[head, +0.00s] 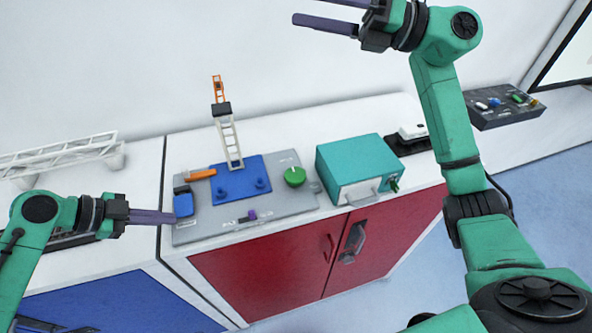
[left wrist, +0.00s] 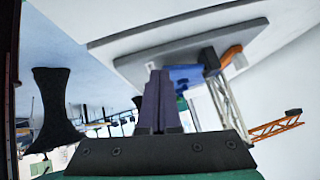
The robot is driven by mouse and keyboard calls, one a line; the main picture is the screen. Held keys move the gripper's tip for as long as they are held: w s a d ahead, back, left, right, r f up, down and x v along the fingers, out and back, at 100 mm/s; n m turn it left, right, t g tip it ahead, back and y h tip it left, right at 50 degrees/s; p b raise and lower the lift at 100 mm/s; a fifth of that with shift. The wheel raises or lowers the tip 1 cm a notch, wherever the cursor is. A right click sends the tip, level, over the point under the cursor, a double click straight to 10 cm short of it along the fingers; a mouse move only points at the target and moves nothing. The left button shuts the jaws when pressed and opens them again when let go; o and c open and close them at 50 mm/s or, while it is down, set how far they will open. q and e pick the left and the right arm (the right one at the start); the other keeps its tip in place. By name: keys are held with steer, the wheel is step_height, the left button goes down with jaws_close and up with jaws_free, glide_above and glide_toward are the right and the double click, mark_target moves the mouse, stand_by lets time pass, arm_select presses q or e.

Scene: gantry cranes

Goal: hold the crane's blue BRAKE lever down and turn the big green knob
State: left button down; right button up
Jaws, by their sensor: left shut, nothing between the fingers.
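The crane panel is a grey plate (head: 215,232) on the white counter. The blue BRAKE lever (head: 184,205) is at its left end, and the big green knob (head: 294,176) is at its right. My left gripper (head: 174,217) is shut and empty, its purple fingertips right at the lever's left side. I cannot tell whether they touch it. In the left wrist view the closed fingers (left wrist: 160,88) point at a blue part (left wrist: 186,75), partly hidden behind them. My right gripper (head: 332,12) is open and empty, high above the counter and away from the knob.
A model crane tower (head: 229,138) stands on a blue base (head: 240,181) mid-panel, with an orange piece (head: 201,174) beside the lever. A teal box (head: 356,170) stands close right of the knob. A white truss crane (head: 65,153) is at left.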

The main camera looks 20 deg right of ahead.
steer(key=a+f+n+g+h, duration=0.2)
steer(key=a+f+h, duration=0.2)
steer(key=f, duration=0.3)
steer(key=n+g+h, duration=0.1)
steer(key=h, duration=0.3)
glide_above(296, 175)
steer(key=s+a, duration=0.2)
step_height(296, 175, down, 7)
steer(key=d+f+h, duration=0.2)
steer(key=f+h, duration=0.1)
steer(key=f, duration=0.2)
steer(key=s+d+f+g+h, duration=0.1)
steer(key=d+f+h, duration=0.2)
steer(key=f, duration=0.2)
steer(key=shift+s+d+n+h, duration=0.3)
steer(key=shift+d+h, duration=0.05)
steer(key=shift+h, duration=0.05)
steer(key=shift+f, duration=0.1)
steer(key=x, duration=1.2)
steer(key=shift+s+a, duration=0.1)
steer(key=shift+s, duration=0.1)
